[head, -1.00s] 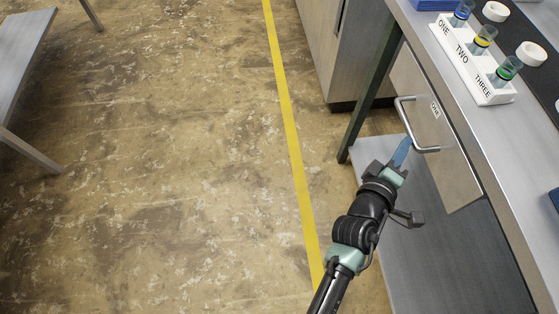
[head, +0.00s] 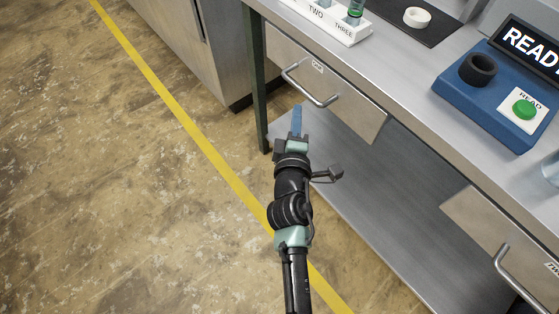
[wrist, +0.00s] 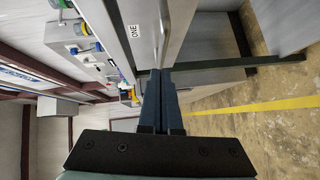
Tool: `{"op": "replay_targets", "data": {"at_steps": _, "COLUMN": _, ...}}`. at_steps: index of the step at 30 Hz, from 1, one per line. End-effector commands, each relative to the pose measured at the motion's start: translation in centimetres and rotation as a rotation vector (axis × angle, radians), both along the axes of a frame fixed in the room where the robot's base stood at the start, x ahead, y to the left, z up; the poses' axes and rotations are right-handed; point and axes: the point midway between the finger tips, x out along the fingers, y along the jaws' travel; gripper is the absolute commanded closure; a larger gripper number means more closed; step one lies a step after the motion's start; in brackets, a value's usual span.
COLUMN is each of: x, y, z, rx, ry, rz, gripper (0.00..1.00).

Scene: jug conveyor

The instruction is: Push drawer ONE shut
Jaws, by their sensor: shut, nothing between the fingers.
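Drawer ONE (head: 345,92) is a grey front under the bench top, with a bar handle (head: 311,84) and a small label. Its front looks about flush under the bench edge; I cannot tell whether a small gap remains. In the wrist view its label reads ONE (wrist: 134,31), and the handle shows just beyond the fingertips. My gripper (head: 297,107) is shut and empty, its blue fingers pointing toward the drawer. The fingers also show together in the wrist view (wrist: 160,74).
A second drawer (head: 480,222) with a handle is at lower right. On the bench top stand a white rack (head: 330,22) and a blue box (head: 490,105) with a green button. A lower shelf (head: 370,200) lies under the bench. The floor at left is clear.

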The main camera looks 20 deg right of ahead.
Motion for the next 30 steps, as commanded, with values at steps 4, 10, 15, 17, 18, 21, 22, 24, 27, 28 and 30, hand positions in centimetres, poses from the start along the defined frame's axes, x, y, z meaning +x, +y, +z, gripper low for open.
{"op": "replay_targets", "data": {"at_steps": 4, "x": -3.1, "y": 1.5, "z": 0.1, "rx": -0.001, "ry": 0.004, "rz": 0.004, "gripper": 1.00}}
{"op": "replay_targets", "data": {"at_steps": 10, "x": -6.3, "y": 3.0, "z": 0.6, "rx": -0.001, "ry": 0.004, "rz": 0.005, "gripper": 1.00}}
{"op": "replay_targets", "data": {"at_steps": 15, "x": -8.1, "y": 3.9, "z": 0.9, "rx": 0.000, "ry": 0.003, "rz": 0.006, "gripper": 1.00}}
{"op": "replay_targets", "data": {"at_steps": 17, "x": -8.5, "y": 4.1, "z": 1.0, "rx": 0.000, "ry": 0.002, "rz": 0.007, "gripper": 1.00}}
{"op": "replay_targets", "data": {"at_steps": 18, "x": -8.7, "y": 4.2, "z": 1.0, "rx": 0.000, "ry": 0.003, "rz": 0.007, "gripper": 1.00}}
{"op": "replay_targets", "data": {"at_steps": 21, "x": -8.9, "y": 4.3, "z": 1.1, "rx": 0.001, "ry": 0.003, "rz": 0.007, "gripper": 1.00}}
{"op": "replay_targets", "data": {"at_steps": 22, "x": -8.9, "y": 4.4, "z": 1.1, "rx": 0.001, "ry": 0.003, "rz": 0.007, "gripper": 1.00}}
{"op": "replay_targets", "data": {"at_steps": 24, "x": -8.9, "y": 4.4, "z": 1.1, "rx": 0.001, "ry": 0.002, "rz": 0.006, "gripper": 1.00}}
{"op": "replay_targets", "data": {"at_steps": 27, "x": -8.9, "y": 4.4, "z": 1.1, "rx": 0.001, "ry": 0.002, "rz": 0.007, "gripper": 1.00}}
{"op": "replay_targets", "data": {"at_steps": 28, "x": -8.9, "y": 4.4, "z": 1.2, "rx": 0.003, "ry": 0.000, "rz": 0.007, "gripper": 1.00}}
{"op": "replay_targets", "data": {"at_steps": 30, "x": -8.3, "y": 4.4, "z": 2.3, "rx": 0.019, "ry": -0.028, "rz": 0.006, "gripper": 1.00}}
